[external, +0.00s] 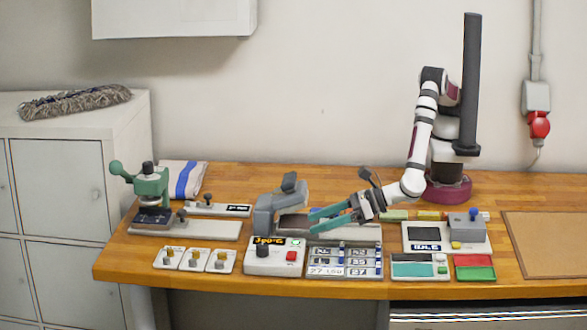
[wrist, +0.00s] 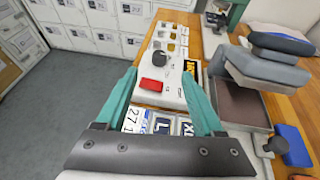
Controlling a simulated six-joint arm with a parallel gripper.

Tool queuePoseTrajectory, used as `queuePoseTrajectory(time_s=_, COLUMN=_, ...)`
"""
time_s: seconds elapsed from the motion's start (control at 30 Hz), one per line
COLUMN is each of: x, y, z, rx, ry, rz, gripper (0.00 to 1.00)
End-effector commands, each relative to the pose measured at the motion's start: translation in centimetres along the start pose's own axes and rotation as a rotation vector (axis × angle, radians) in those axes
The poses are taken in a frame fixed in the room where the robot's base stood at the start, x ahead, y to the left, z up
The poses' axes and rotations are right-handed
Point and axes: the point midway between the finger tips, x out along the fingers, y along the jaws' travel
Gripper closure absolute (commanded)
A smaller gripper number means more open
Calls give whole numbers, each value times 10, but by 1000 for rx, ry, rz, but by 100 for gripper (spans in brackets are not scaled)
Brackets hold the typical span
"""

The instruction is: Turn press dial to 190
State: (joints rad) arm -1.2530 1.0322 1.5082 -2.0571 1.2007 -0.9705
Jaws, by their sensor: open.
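The grey heat press (external: 266,218) stands mid-bench, its padded upper part raised; it also shows at the right of the wrist view (wrist: 258,80). Its white control box (external: 258,266) is at the front. The box has a black round dial (external: 262,252), a red button (external: 291,257), a green button and a lit amber display (external: 269,241), too small to read surely. In the wrist view the dial (wrist: 159,58) lies beyond the red button (wrist: 153,86). My gripper (external: 311,219) has teal fingers, is open and empty, and hangs above and right of the box, apart from the dial.
A label rack (external: 344,273) lies right of the box. Several small white hook plates (external: 195,259) lie left of it. A green hand press (external: 152,187) stands farther left, and a grey device (external: 465,228) stands right. A brown board (external: 553,245) lies at far right.

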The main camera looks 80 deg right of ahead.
Motion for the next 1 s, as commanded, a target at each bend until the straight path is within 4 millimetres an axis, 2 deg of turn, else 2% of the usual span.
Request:
queuePoseTrajectory(time_s=0.03, x=5, y=-13, z=5, rx=-28, ry=-12, rz=46, gripper=31)
queuePoseTrajectory(time_s=0.1, x=6, y=-27, z=5, rx=-62, ry=-9, rz=137, gripper=31)
queuePoseTrajectory(time_s=0.23, x=3, y=-39, z=-5, rx=-96, ry=28, rz=238, gripper=31)
queuePoseTrajectory(time_s=0.37, x=24, y=-34, z=-7, rx=-95, ry=31, rz=246, gripper=31)
queuePoseTrajectory(time_s=0.7, x=119, y=-10, z=-12, rx=-96, ry=29, rz=245, gripper=31)
queuePoseTrajectory(time_s=0.83, x=140, y=-4, z=-12, rx=-97, ry=29, rz=246, gripper=31)
queuePoseTrajectory(time_s=1.0, x=151, y=-1, z=-13, rx=-98, ry=30, rz=247, gripper=31)
